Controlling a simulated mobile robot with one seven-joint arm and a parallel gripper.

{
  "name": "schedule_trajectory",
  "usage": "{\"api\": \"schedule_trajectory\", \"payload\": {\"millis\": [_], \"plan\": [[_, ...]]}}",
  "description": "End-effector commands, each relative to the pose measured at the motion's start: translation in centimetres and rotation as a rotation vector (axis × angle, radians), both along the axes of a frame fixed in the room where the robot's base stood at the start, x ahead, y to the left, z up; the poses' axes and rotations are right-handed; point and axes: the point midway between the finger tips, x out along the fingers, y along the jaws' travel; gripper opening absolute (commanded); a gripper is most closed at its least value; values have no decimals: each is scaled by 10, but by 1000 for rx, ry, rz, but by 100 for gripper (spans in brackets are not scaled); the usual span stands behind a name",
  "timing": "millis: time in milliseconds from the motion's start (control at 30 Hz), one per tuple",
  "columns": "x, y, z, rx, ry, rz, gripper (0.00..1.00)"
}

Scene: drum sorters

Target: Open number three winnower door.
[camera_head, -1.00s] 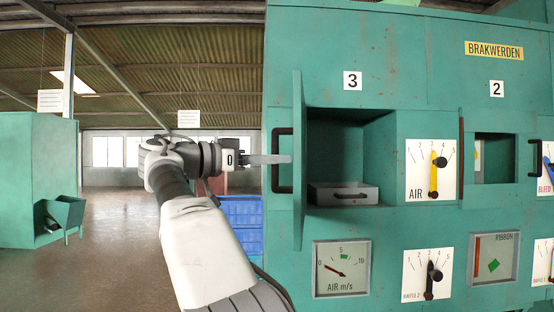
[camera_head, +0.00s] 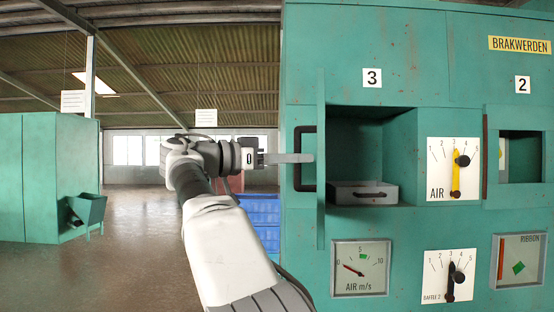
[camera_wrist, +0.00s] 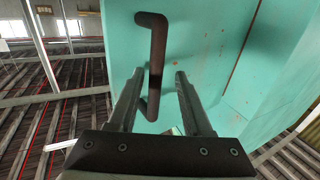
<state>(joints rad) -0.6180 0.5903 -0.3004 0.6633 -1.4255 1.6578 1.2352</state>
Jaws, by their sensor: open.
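The number three winnower door (camera_head: 320,225) is a green panel standing swung out, seen nearly edge-on at the left side of its opening below the "3" label (camera_head: 372,78). The opening shows a dark inside and a pale drawer (camera_head: 362,193) with a dark handle. The door's dark bar handle (camera_head: 298,180) is on the panel's left side; it also shows in the wrist view (camera_wrist: 157,50). My gripper (camera_head: 310,157) is at the handle, fingers pointing right. In the wrist view my gripper (camera_wrist: 158,75) is open, with the handle between its fingers in the picture; contact cannot be told.
Right of the opening are an AIR dial (camera_head: 453,168) and the number two opening (camera_head: 520,158). An air gauge (camera_head: 361,268) sits below. Blue crates (camera_head: 262,220) stand behind my arm. Open floor (camera_head: 140,230) lies to the left, before another green machine (camera_head: 50,180).

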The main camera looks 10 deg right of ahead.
Motion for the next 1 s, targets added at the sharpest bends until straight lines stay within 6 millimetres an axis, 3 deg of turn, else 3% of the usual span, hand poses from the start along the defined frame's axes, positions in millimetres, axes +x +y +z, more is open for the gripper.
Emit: {"api": "schedule_trajectory", "payload": {"millis": [167, 700, 1000], "plan": [[-7, 22, 0, -1, 0, 4, 50], [-48, 142, 4, -2, -1, 4, 50], [-56, 163, 0, 0, 0, 1, 50]]}}
